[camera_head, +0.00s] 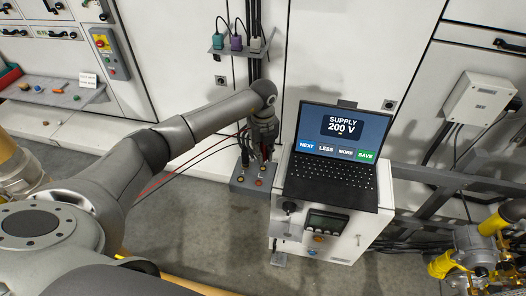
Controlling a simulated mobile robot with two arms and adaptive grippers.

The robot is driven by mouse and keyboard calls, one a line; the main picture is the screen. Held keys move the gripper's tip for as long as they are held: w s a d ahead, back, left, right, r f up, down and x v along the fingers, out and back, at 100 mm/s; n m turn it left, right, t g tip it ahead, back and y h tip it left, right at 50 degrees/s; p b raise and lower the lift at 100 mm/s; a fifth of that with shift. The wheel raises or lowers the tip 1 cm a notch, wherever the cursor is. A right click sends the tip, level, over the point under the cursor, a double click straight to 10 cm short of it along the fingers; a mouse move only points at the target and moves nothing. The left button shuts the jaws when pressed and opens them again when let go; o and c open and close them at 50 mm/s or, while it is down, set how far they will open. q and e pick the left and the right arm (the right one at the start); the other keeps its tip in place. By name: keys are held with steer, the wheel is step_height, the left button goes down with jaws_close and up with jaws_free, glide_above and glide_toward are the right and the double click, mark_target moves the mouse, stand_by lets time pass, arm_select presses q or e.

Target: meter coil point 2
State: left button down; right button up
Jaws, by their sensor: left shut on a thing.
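My left gripper (264,148) points down over a grey terminal box (240,185) beside the white cabinet. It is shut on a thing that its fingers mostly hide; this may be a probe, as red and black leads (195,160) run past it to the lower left. I cannot tell whether the held thing touches the box. The box has several small round points on top, partly covered by the gripper. A small display unit (327,222), perhaps the meter, sits on the cabinet front, its reading too small to read.
An open laptop (330,180) on the white cabinet (345,243) reads "SUPPLY 200 V" above NEXT, LESS, MORE and SAVE buttons. Coloured plugs hang on a wall bracket (237,50). A shelf (50,92) with small parts is at left.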

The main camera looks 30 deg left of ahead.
arm_select(q)
steer(key=shift+f, duration=0.4)
stand_by(1.2)
steer(key=shift+r+p, duration=1.7)
steer(key=shift+r, duration=0.85)
steer(key=shift+f, duration=0.1)
